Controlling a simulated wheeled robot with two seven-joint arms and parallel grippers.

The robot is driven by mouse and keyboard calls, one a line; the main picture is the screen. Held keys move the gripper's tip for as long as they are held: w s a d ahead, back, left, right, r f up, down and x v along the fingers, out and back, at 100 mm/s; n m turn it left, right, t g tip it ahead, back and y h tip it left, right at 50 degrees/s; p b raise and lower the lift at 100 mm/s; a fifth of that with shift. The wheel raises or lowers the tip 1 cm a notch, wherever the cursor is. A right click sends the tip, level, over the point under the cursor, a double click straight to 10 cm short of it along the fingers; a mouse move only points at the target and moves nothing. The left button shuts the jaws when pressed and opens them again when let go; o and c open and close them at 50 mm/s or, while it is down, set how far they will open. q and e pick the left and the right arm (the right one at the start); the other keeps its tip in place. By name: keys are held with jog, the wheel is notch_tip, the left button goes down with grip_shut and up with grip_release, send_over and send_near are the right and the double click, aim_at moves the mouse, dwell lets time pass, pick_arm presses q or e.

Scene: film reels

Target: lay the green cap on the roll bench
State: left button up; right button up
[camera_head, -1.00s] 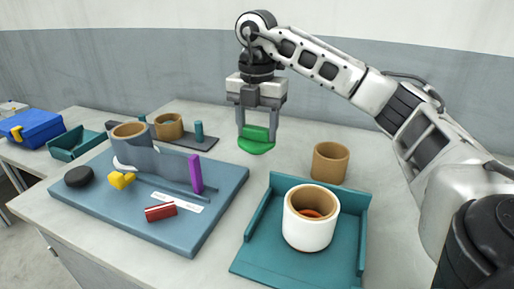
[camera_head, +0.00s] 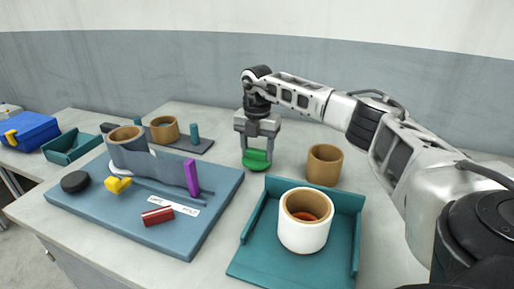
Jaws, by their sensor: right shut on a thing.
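My right gripper (camera_head: 257,152) points straight down and is shut on the green cap (camera_head: 256,160), a rounded green piece with its upper part between the fingers. The cap is low over the pale table, behind the teal tray; I cannot tell whether it touches the surface. A blue-grey base board (camera_head: 205,215), which may be the roll bench, lies to the left of the cap. It carries a grey cradle with a brown roll (camera_head: 126,137) and an upright purple block (camera_head: 191,178). My left gripper is not in view.
A teal tray (camera_head: 262,262) holds a white-wrapped roll (camera_head: 303,232). A brown roll (camera_head: 324,166) stands right of the cap. A yellow piece (camera_head: 118,185), a red block (camera_head: 157,216) and a black disc (camera_head: 75,181) lie on the board. Another brown roll (camera_head: 164,130) stands behind.

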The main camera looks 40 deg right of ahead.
aim_at(257, 150)
jog(key=o, duration=1)
jog(key=shift+f, duration=0.1)
notch_tip(257, 150, up, 12)
jog(key=shift+r, duration=0.2)
